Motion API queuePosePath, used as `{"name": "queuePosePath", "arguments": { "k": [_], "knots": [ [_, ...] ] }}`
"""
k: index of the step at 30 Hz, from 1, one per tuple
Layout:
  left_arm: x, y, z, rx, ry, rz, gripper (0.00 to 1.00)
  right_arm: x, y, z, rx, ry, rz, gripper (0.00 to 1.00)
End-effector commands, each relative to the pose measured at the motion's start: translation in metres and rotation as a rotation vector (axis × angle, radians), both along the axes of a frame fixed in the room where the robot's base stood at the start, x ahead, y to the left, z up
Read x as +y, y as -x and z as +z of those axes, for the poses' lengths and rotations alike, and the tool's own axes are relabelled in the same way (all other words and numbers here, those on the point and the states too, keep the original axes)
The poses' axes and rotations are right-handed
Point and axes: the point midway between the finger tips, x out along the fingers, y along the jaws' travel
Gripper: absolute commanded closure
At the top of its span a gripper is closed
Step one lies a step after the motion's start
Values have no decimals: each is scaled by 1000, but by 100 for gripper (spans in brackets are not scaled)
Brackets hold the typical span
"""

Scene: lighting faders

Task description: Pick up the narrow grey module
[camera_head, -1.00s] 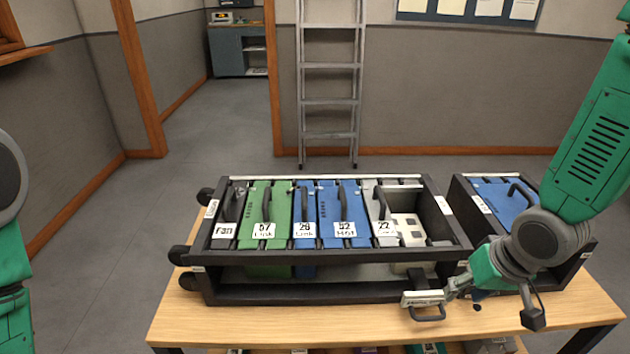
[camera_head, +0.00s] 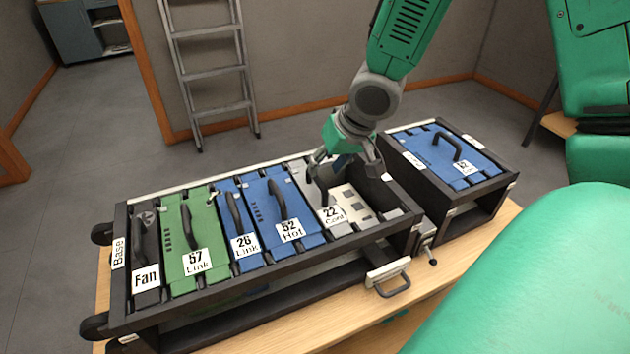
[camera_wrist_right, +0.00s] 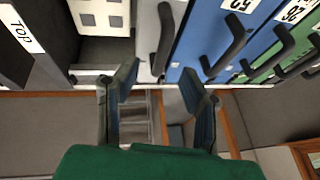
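The narrow grey module (camera_head: 308,190) sits upright in the black rack, right of the blue module marked 52, and bears a label reading 22. Its dark curved handle is partly hidden by my right gripper in the head view. My right gripper (camera_head: 345,172) is over the far end of this module. In the right wrist view, the gripper (camera_wrist_right: 160,82) is open and empty, with its fingers spread; the grey module (camera_wrist_right: 148,22) and its handle lie ahead between the fingertip lines. I cannot tell whether a finger touches anything. My left gripper is out of view.
The black rack (camera_head: 165,322) also holds a black Fan module (camera_head: 146,245), a green module (camera_head: 190,225) and blue modules (camera_head: 265,205). A smaller black rack (camera_head: 487,205) with a blue module stands to the right on the wooden table (camera_head: 330,335). A ladder (camera_head: 212,72) stands behind.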

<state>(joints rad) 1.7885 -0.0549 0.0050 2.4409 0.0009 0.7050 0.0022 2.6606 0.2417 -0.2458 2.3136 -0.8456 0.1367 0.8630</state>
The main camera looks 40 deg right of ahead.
Motion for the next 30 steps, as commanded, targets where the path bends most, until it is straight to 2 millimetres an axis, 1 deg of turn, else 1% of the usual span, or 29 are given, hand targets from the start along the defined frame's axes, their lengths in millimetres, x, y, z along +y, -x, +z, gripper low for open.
{"name": "queuePosePath", "arguments": {
  "k": [1, 5, 9, 13, 16, 23, 26, 27, 30],
  "knots": [
    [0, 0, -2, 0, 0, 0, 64, 1, -1, -4, 0, 2, 2, 63],
    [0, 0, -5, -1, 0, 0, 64, 1, -4, -11, -1, 2, 1, 63],
    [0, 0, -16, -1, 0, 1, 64, 1, -10, -33, 2, 2, 2, 63],
    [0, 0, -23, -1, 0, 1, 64, 1, -18, -49, 2, 0, 2, 63],
    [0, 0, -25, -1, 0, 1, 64, 2, -21, -55, 1, -1, 1, 63],
    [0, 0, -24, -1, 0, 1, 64, 2, -21, -54, -1, -2, 2, 63],
    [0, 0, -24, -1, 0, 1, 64, 3, -21, -54, -1, -1, 2, 95],
    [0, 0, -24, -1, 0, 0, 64, 3, -21, -54, -1, -1, 2, 100],
    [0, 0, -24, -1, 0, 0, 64, 3, -21, -54, 0, 0, 1, 100]
  ]
}}
